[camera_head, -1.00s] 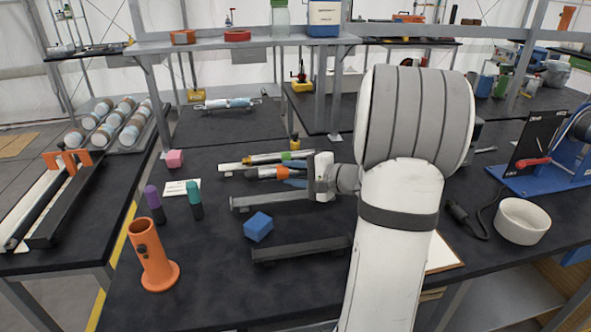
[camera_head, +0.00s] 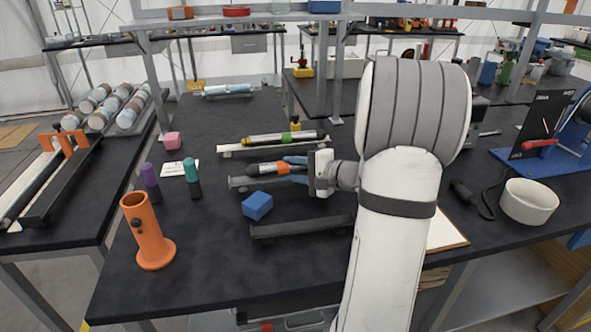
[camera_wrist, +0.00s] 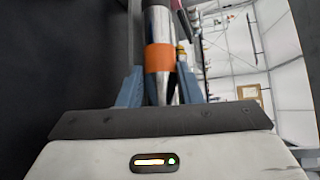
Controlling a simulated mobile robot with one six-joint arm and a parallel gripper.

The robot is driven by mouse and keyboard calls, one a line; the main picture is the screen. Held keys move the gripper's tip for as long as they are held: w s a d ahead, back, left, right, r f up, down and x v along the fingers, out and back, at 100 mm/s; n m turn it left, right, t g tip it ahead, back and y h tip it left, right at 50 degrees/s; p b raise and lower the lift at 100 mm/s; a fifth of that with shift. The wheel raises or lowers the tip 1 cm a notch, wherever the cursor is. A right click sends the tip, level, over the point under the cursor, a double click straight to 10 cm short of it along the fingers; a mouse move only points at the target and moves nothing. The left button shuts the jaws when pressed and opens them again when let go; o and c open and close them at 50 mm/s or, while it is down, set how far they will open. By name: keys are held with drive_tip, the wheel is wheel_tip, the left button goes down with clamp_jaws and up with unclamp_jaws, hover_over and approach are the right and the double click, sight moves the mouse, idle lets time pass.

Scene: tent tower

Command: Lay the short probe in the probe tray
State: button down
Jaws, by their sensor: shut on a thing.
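My gripper (camera_head: 287,170) has blue fingers shut on a dark and silver probe with an orange band (camera_head: 265,169), which looks like the short probe. The probe lies about level, pointing left in the head view. In the wrist view the probe (camera_wrist: 160,58) runs lengthwise between the two fingers. A narrow grey tray (camera_head: 239,184) lies just below and on the near side of the held probe, partly hidden by it and the gripper. I cannot tell whether they touch. A longer, green-banded probe (camera_head: 262,139) rests on a pale tray (camera_head: 232,151) behind.
A white bowl (camera_head: 528,202) is at right.

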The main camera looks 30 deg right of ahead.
drive_tip(key=shift+s+f, duration=0.1)
drive_tip(key=shift+f, duration=0.5)
drive_tip(key=c, duration=1.1)
unclamp_jaws()
drive_tip(key=shift+s+d, duration=0.35)
drive_tip(key=shift+s, duration=0.05)
drive_tip(key=shift+o, duration=0.8)
drive_tip(key=v, duration=0.5)
drive_tip(key=shift+d+r, duration=0.1)
drive_tip(key=shift+r, duration=0.3)
drive_tip(key=shift+s+d+r, duration=0.3)
drive_tip(key=shift+s+r, duration=0.15)
drive_tip(key=shift+s, duration=0.3)
drive_tip(key=shift+r, duration=0.1)
